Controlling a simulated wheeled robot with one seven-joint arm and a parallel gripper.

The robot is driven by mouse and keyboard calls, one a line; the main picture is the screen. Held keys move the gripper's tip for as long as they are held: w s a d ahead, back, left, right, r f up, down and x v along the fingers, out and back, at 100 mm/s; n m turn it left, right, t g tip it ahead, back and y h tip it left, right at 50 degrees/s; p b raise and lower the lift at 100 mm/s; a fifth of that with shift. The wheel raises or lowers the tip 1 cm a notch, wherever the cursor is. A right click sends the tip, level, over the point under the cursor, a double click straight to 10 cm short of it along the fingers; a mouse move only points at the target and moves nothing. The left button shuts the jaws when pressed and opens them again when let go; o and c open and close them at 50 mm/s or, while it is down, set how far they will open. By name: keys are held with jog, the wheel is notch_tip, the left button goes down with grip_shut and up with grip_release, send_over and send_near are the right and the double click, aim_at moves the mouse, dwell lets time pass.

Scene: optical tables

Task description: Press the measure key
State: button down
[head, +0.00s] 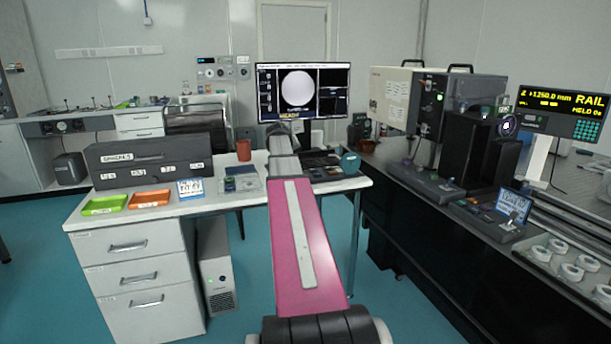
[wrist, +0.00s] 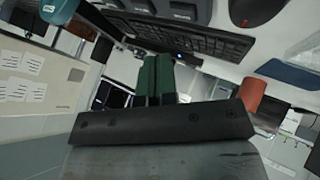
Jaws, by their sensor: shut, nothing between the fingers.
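My gripper (wrist: 158,82) shows in the wrist view as two dark green fingers side by side, shut and empty. Its tips are near the front edge of a black keyboard (wrist: 205,38); I cannot tell whether they touch it. In the head view my arm reaches over the white desk toward the keyboard (head: 322,161), below the monitor (head: 303,92), and hides part of that area. I cannot pick out a key marked as the measure key in either view.
A teal mug (head: 350,162) stands right of my arm and a red-brown cup (head: 243,149) left of it. A dark drawer box (head: 150,160), a green tray (head: 104,205) and an orange tray (head: 149,199) lie left on the desk. A black instrument bench (head: 400,215) stands right.

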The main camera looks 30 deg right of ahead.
jog(key=shift+h, duration=0.3)
jog(key=d, duration=0.1)
jog(key=d+r, duration=0.2)
jog(key=shift+w+d+r, duration=0.2)
jog(key=shift+w+r, duration=0.05)
jog(key=shift+w, duration=0.05)
jog(key=shift+f, duration=4.45)
jog(key=shift+f, duration=0.1)
jog(key=shift+f, duration=0.3)
jog(key=shift+f, duration=0.45)
jog(key=shift+r, duration=0.85)
